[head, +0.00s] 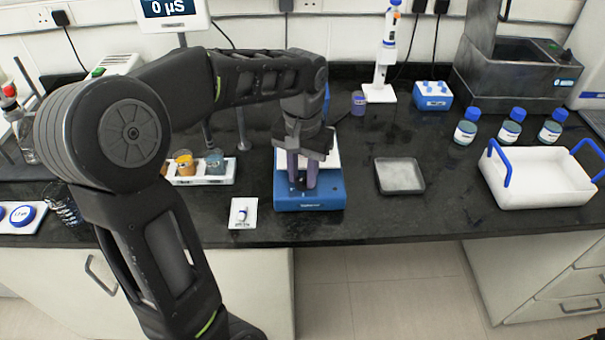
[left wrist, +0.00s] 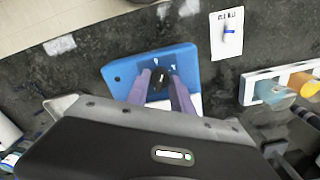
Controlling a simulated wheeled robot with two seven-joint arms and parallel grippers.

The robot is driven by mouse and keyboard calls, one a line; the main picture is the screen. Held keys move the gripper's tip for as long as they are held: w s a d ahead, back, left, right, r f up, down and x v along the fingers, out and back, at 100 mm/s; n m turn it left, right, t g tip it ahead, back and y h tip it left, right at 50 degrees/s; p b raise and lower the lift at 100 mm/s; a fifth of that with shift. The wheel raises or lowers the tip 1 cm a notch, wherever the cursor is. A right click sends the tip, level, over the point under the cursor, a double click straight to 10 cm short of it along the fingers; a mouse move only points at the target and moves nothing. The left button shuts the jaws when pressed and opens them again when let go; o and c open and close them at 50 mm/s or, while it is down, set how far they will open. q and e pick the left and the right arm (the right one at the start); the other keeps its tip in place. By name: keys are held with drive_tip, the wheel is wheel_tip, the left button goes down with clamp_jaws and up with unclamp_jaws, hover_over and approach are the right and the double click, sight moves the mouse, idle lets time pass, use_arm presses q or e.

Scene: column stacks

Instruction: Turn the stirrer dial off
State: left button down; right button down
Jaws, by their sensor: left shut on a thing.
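The blue stirrer (head: 310,203) with a white top plate stands near the front edge of the black bench. Its dark dial (left wrist: 160,77) shows in the left wrist view, on the blue front part of the stirrer (left wrist: 118,74). My left gripper (head: 303,186) reaches down over the stirrer's front. Its two purple fingers (left wrist: 161,86) are shut on the dial, one on each side of it. The fingers hide most of the dial in the head view. The dial's exact setting cannot be read. My right gripper is not in view.
A small white card with a stir bar (head: 242,213) lies left of the stirrer. A white rack with beakers (head: 205,180) stands behind it. A grey tray (head: 399,175) and a white tub with blue handles (head: 535,185) stand to the right. Bare bench lies between stirrer and tray.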

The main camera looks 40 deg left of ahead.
sight(303, 177)
use_arm(q)
drive_tip(key=n, duration=0.5)
drive_tip(key=shift+n, duration=0.3)
idle(0.4)
drive_tip(key=c, duration=1.1)
unclamp_jaws()
drive_tip(key=shift+r, duration=0.1)
wheel_tip(303, 177, up, 8)
drive_tip(key=shift+f, duration=0.2)
